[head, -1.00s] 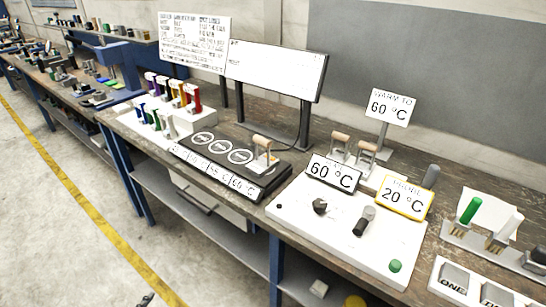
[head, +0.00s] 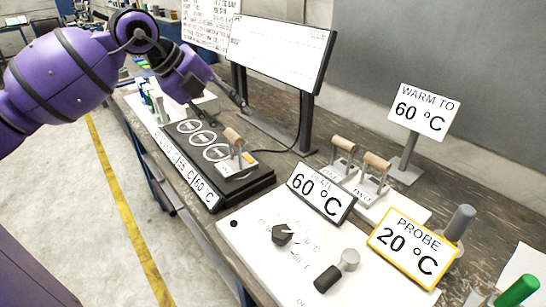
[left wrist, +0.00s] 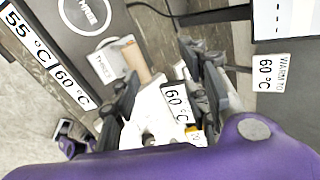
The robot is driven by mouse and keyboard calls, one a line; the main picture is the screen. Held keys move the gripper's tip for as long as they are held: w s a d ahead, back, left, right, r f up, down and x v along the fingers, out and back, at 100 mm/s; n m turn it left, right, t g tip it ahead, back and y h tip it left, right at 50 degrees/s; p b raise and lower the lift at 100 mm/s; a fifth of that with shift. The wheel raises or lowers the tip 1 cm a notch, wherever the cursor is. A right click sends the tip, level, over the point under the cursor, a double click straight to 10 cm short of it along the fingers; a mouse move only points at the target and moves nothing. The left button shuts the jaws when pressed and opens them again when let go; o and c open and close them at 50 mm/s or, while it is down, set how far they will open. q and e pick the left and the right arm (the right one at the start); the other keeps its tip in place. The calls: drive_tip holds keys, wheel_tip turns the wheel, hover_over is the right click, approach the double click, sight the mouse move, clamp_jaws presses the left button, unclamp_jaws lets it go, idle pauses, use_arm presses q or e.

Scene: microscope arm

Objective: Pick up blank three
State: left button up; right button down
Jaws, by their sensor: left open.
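My left gripper (head: 222,100) is open and empty, above and behind blank three in the head view. In the left wrist view its two fingers (left wrist: 163,75) are spread, with the handle close to the left finger; contact cannot be told.
Two more wooden-handled blanks (head: 376,163) stand on a white holder to the right. Signs stand near: "PLATE 60 °C" (head: 320,192), "PROBE 20 °C" (head: 405,248) and "WARM TO 60 °C" (head: 424,110). A white control box with knobs (head: 262,243) is in front; a whiteboard (head: 280,45) stands behind.

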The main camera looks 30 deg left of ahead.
sight(231, 134)
use_arm(q)
drive_tip(key=shift+s+a+f+n, duration=0.7)
drive_tip(key=shift+s+a+f, duration=0.2)
drive_tip(key=shift+a+f, duration=0.05)
drive_tip(key=x, duration=0.7)
drive_tip(key=shift+s+d+f, duration=0.1)
drive_tip(key=shift+s+d, duration=0.15)
clamp_jaws()
use_arm(e)
drive_tip(key=shift+s+a+r, duration=0.25)
drive_tip(key=shift+s+a, duration=0.05)
drive_tip(key=shift+a, duration=0.2)
